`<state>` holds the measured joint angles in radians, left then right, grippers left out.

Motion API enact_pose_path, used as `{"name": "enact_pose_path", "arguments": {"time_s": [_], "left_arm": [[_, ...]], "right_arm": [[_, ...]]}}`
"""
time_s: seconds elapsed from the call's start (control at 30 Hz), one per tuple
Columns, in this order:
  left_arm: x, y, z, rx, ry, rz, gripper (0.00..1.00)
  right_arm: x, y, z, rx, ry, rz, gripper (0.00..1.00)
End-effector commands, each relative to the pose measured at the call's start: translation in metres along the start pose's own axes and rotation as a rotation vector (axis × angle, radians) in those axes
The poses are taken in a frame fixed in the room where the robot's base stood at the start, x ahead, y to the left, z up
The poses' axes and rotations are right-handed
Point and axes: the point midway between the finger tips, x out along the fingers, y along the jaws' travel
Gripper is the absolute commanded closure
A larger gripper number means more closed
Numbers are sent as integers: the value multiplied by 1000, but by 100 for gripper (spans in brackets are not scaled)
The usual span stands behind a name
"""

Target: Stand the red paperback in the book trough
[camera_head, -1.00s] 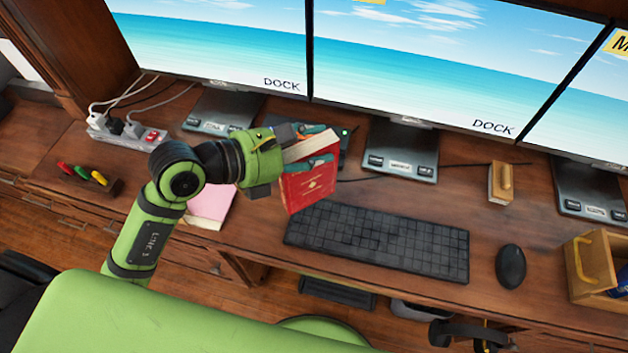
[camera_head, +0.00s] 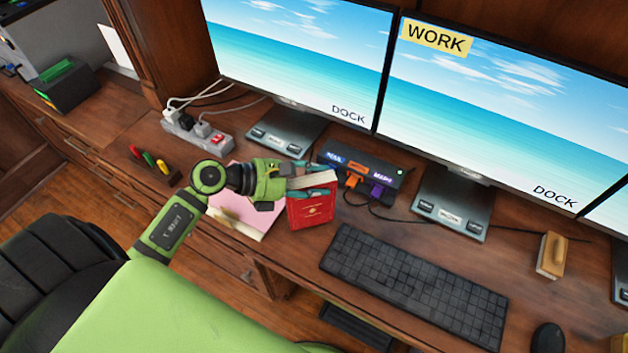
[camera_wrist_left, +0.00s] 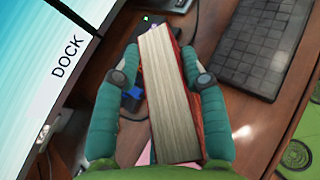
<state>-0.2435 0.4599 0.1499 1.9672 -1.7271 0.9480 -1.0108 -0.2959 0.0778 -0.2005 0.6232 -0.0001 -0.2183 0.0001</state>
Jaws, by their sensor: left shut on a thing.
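My left gripper (camera_head: 305,182) is shut on the red paperback (camera_head: 312,208), one teal finger on each side of it. In the head view its red cover with gold marks faces me, and it is held roughly upright over the desk, left of the keyboard. The left wrist view shows its pale page edges (camera_wrist_left: 167,95) between the two fingers (camera_wrist_left: 162,80). I cannot tell whether its lower edge touches the desk. I cannot make out the book trough for certain. My right gripper is not in view.
A keyboard (camera_head: 415,285) lies right of the book, and a pink pad (camera_head: 238,213) lies left of it. A cable hub (camera_head: 365,175), monitor stands and a power strip (camera_head: 198,132) line the back. A dark box with green contents (camera_head: 68,85) stands far left.

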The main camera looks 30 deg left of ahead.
Motion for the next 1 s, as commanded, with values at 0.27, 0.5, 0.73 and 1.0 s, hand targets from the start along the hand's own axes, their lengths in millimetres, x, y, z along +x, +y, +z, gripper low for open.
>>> {"name": "enact_pose_path", "arguments": {"time_s": [0.27,0.5,0.73,1.0], "left_arm": [[5,0,-10,3,-4,1,100],[7,0,-15,2,-1,0,54],[6,0,-14,2,0,0,34],[2,0,-12,2,1,1,34]], "right_arm": [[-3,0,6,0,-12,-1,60],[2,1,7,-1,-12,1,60],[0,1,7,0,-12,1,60],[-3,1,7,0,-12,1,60]]}}
